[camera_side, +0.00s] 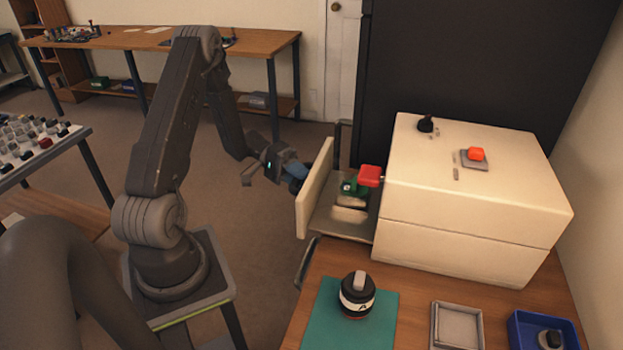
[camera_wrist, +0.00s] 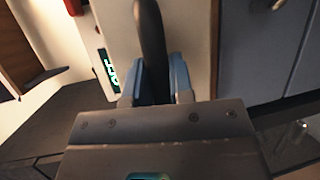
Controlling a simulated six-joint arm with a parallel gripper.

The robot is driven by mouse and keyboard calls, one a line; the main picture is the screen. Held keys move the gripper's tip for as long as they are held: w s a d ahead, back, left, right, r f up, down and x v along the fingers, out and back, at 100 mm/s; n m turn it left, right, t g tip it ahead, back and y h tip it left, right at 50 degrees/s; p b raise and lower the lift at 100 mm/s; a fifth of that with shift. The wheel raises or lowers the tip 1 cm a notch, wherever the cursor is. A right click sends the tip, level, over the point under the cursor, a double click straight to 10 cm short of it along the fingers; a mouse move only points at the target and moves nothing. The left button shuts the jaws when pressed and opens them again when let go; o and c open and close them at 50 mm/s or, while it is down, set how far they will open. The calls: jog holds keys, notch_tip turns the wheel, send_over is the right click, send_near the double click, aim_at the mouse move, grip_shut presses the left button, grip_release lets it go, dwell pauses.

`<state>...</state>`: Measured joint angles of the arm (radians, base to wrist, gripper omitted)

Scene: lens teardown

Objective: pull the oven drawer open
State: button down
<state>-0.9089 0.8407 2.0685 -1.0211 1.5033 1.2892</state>
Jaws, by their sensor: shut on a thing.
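The white oven (camera_side: 470,200) stands on the wooden table at right in the side view. Its drawer stands out to the left, showing the inside floor (camera_side: 335,222) and the upright front panel (camera_side: 316,188). My gripper (camera_side: 297,172) is at the outer face of that panel. In the wrist view, the blue fingers of my gripper (camera_wrist: 155,85) are closed around a dark handle bar (camera_wrist: 151,40) in front of the pale drawer front (camera_wrist: 192,40). In the side view the handle is hidden behind my gripper.
A green labelled part (camera_side: 351,187) sits in the drawer, with a red block (camera_side: 369,175) beside the oven opening. A black-and-white lens (camera_side: 357,295) stands on a teal mat (camera_side: 322,325). A grey tray (camera_side: 457,307) and blue bin (camera_side: 516,325) are at right.

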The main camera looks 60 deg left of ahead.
jog(key=shift+s+a, duration=0.15)
jog(key=shift+a, duration=0.05)
jog(key=c, duration=1)
grip_release()
jog(key=v, duration=0.7)
jog(key=shift+s+a, duration=0.1)
jog(key=shift+a, duration=0.1)
